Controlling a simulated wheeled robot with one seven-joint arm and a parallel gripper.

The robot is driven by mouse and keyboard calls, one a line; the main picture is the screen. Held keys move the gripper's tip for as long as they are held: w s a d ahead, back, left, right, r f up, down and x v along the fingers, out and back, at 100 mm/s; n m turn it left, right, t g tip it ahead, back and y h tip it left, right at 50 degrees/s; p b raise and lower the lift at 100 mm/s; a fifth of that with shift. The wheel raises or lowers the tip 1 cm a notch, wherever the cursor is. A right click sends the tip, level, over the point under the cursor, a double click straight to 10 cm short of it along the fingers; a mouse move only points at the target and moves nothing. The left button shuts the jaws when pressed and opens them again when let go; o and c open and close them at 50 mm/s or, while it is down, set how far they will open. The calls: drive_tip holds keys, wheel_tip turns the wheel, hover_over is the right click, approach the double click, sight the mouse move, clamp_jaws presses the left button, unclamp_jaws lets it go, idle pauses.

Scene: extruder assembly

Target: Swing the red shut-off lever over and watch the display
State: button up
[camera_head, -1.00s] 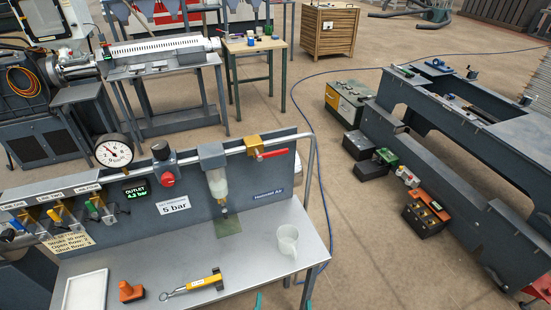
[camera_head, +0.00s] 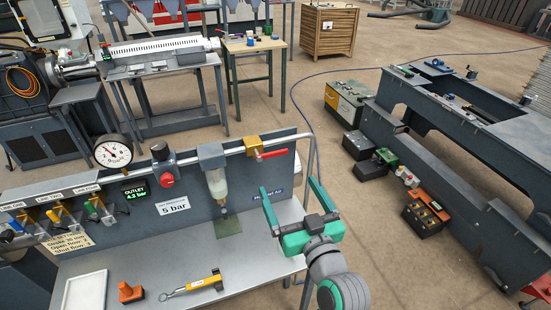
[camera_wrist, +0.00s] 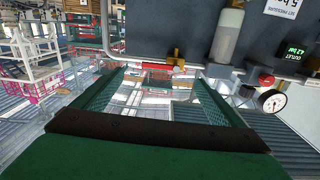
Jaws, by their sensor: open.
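The red shut-off lever (camera_head: 271,154) sticks out to the right, roughly level, from a brass valve (camera_head: 253,144) on the pipe atop the grey panel. The green-lit outlet display (camera_head: 135,191) is at the panel's left; it seems to read a little over 4 bar, but the last digit is unclear. My gripper (camera_head: 288,184) is open and empty, below and right of the lever and apart from it. In the wrist view, the picture is upside down; the red lever (camera_wrist: 152,67) lies just beyond the gap between my fingertips (camera_wrist: 155,76), and the display (camera_wrist: 293,52) is at right.
A round pressure gauge (camera_head: 113,151), a red knob (camera_head: 167,180) and a clear filter bowl (camera_head: 217,184) sit along the panel. A yellow-handled tool (camera_head: 200,284), an orange piece (camera_head: 131,292) and a white tray (camera_head: 86,292) lie on the bench.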

sight(273, 153)
drive_tip(key=shift+n+y, duration=0.3)
drive_tip(key=shift+n, duration=0.1)
drive_tip(key=x, duration=0.3)
drive_tip(key=r+x, duration=0.1)
drive_tip(key=x, duration=0.7)
drive_tip(key=shift+d+r, duration=0.1)
drive_tip(key=shift+r, duration=0.15)
drive_tip(key=c, duration=1.4)
drive_tip(key=shift+w, duration=0.15)
drive_tip(key=shift+c, duration=0.5)
